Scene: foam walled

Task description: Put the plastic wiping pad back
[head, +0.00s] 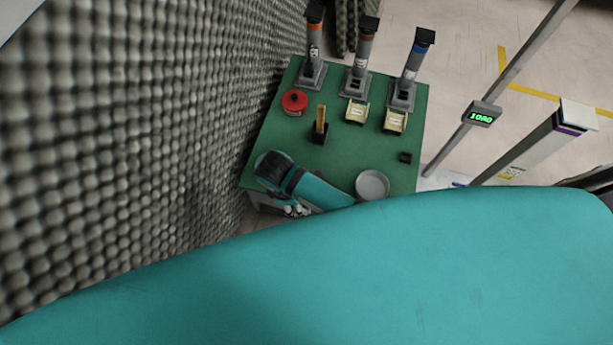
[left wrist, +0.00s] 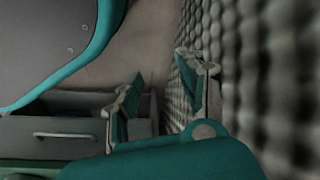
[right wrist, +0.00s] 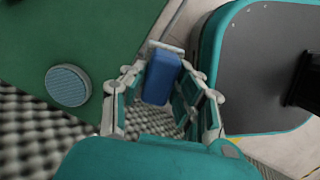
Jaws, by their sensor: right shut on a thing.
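The wiping pad looks to be the blue block (right wrist: 160,78) with a pale end, in the right wrist view. My right gripper (right wrist: 163,100) is shut on it, with a finger on each side. The pad cannot be made out there. My left gripper (left wrist: 155,95) is open and empty in the left wrist view, beside the foam wall and near a grey drawer (left wrist: 65,135) with a handle.
A foam wall (head: 130,130) closes the left side.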

